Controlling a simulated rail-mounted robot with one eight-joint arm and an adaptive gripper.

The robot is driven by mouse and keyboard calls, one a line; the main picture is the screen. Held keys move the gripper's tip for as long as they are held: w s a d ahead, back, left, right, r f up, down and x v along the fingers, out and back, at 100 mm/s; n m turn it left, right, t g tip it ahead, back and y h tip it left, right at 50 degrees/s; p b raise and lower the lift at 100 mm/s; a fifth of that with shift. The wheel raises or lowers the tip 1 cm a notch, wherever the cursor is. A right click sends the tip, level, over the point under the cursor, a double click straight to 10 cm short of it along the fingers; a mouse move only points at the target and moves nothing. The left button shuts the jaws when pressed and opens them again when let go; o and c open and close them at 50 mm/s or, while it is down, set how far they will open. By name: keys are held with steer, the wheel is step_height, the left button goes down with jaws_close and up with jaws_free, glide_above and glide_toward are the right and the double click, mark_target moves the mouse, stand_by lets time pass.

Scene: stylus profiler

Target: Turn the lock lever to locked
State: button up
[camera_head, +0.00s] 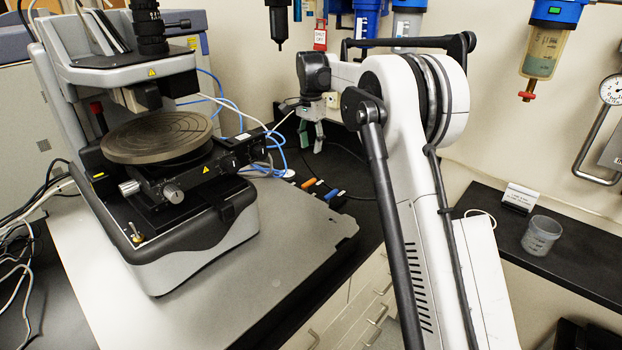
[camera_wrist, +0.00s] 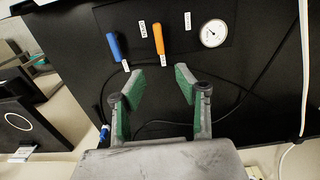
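The stylus profiler (camera_head: 200,245) stands on a grey slab at left, with a round grooved stage (camera_head: 158,137). I cannot tell for certain which part is the lock lever. A small red-topped part (camera_head: 97,107) stands behind the stage, and a small brass-coloured part (camera_head: 136,233) sits at the front left of the base. My gripper (camera_head: 312,136) hangs behind and right of the profiler, apart from it. In the wrist view my gripper (camera_wrist: 161,86) has its green-padded fingers spread, with nothing between them.
A blue-handled tool (camera_wrist: 115,46), an orange-handled tool (camera_wrist: 158,39) and a round dial (camera_wrist: 213,33) lie on the dark bench. Blue and white cables (camera_head: 233,110) run behind the profiler. Filter bowls (camera_head: 543,52) hang on the wall. A clear cup (camera_head: 541,236) stands at right.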

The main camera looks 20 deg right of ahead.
mark_target(311, 180)
step_height(311, 180, down, 13)
steer(key=shift+p, duration=0.3)
jaws_close()
stand_by(0.3)
